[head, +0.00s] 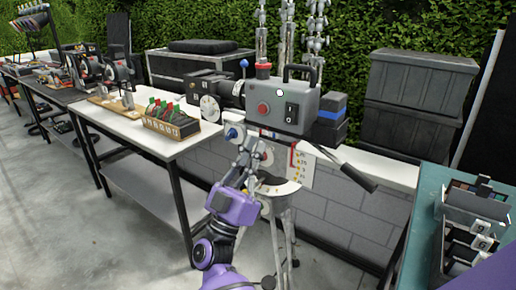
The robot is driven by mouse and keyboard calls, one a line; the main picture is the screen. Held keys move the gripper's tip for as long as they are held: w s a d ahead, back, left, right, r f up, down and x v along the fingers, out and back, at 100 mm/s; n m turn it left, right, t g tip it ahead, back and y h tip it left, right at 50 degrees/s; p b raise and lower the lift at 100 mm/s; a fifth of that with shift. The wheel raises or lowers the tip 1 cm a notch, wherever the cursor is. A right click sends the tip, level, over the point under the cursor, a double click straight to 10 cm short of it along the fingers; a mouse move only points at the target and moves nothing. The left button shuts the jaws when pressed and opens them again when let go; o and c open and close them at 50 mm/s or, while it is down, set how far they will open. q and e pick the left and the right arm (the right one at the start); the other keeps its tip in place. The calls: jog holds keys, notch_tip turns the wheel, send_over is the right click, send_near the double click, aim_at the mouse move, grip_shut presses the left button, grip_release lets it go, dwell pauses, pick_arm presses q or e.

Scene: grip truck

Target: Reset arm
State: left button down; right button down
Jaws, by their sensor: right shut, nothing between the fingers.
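My right arm, purple, rises from the bottom centre of the head view. Its grey gripper (260,156) is shut and empty. The gripper is just below and in front of a grey film camera (284,106) with a red button and a top handle. The camera sits on a tripod (283,222), whose upper part is partly hidden by my arm. I cannot tell whether the gripper touches the tripod head. My left gripper is not in view.
A long white table (130,128) holds a wooden box (172,125) of coloured clips. A pan handle (345,170) sticks out right of the tripod. A low block wall (340,212) stands behind, with dark cases (418,105) above. A teal cart (424,215) is at right. Floor at left is clear.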

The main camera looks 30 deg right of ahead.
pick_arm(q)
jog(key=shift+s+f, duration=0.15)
